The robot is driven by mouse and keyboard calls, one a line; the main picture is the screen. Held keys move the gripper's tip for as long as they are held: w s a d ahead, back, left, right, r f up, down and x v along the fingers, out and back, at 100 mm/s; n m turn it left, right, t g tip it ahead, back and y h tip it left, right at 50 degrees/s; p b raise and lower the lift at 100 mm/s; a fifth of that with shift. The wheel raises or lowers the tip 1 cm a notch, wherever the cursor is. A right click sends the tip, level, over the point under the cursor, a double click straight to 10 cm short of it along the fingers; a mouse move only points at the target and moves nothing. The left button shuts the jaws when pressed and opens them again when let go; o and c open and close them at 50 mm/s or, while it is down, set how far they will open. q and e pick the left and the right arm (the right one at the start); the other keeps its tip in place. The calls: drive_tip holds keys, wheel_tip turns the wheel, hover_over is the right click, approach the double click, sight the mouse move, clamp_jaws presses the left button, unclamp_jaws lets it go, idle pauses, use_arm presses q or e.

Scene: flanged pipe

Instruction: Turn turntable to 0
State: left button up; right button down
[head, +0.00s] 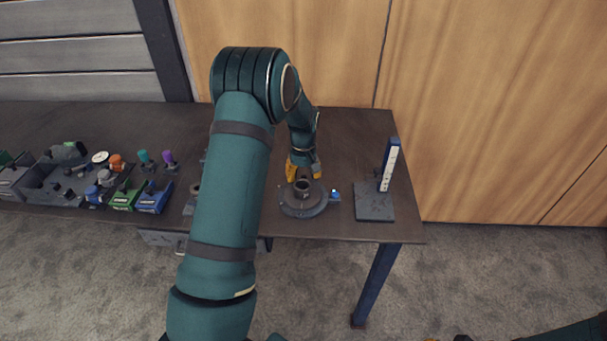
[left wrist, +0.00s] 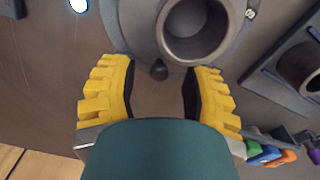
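The turntable (head: 293,210) is a round dark grey disc near the table's front edge, with an upright flanged pipe (head: 302,187) at its middle. Both show at the top of the left wrist view, the pipe as an open ring (left wrist: 196,52) on the disc (left wrist: 135,25). A small dark knob (left wrist: 159,70) stands at the disc's rim. My left gripper (head: 304,172) is at the turntable's far side. Its yellow fingers (left wrist: 159,92) are apart, one on each side of the knob; contact is unclear. No angle marks are readable. Only yellow bits of my right gripper (head: 446,339) show at the bottom edge.
A dark stand with a blue post and white scale (head: 374,207) is right of the turntable. A small blue-lit piece (head: 335,195) lies between them. Bins (head: 122,200) and coloured parts fill the table's left. The table behind the turntable is clear.

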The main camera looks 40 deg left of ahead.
use_arm(q)
wheel_tip(320, 180, up, 12)
idle(0.6)
idle(0.5)
